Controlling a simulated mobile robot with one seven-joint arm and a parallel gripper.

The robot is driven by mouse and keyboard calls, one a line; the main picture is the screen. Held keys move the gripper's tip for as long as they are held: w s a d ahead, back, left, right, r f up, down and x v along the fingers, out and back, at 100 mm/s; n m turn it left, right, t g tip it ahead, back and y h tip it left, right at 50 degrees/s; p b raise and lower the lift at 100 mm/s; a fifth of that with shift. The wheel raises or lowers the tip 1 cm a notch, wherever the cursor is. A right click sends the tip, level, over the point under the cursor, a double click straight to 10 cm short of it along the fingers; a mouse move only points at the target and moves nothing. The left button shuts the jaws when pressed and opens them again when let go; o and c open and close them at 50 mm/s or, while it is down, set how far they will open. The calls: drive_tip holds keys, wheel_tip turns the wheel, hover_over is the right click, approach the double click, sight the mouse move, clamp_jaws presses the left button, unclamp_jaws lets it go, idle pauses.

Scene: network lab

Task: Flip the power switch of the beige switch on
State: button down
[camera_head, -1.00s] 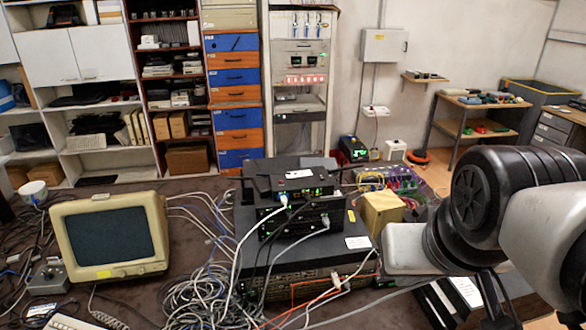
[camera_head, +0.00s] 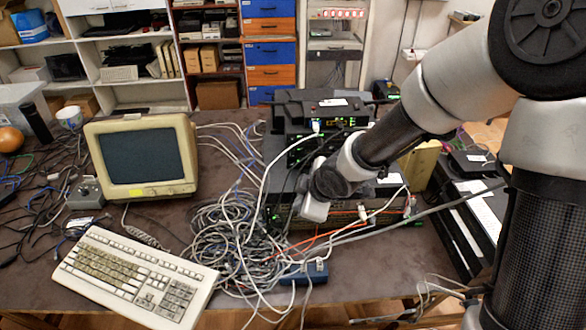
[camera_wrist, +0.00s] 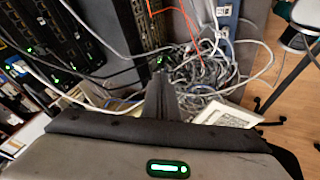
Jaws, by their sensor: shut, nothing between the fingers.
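A beige box (camera_head: 420,165) stands right of the stacked network devices, partly hidden behind my arm. I cannot tell whether it is the beige switch, and no power switch can be made out. My gripper (camera_wrist: 160,92) is shut and empty in the wrist view, pointing toward the cables. In the head view the end of my arm (camera_head: 318,200) is in front of the device stack and hides part of it. The dark device stack (camera_head: 308,115) has green lights; it fills the left of the wrist view (camera_wrist: 75,40).
A tangle of grey cables (camera_head: 235,235) lies left of the stack. A small blue box (camera_head: 303,273) sits in front. A beige keyboard (camera_head: 130,275) and a beige monitor (camera_head: 143,160) stand at left.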

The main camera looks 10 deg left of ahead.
sight(269, 210)
drive_tip(key=a+f, duration=0.1)
drive_tip(key=s+a+f+n, duration=0.1)
drive_tip(key=s+a+f+n+g+y, duration=0.1)
drive_tip(key=shift+a+f, duration=0.25)
drive_tip(key=shift+a, duration=0.05)
drive_tip(key=w+a+f+b, duration=0.2)
drive_tip(key=w+a+f, duration=0.3)
drive_tip(key=w+f, duration=0.2)
drive_tip(key=shift+w+a+f+b, duration=0.2)
drive_tip(key=shift+f+b, duration=0.2)
drive_tip(key=shift+f, duration=0.45)
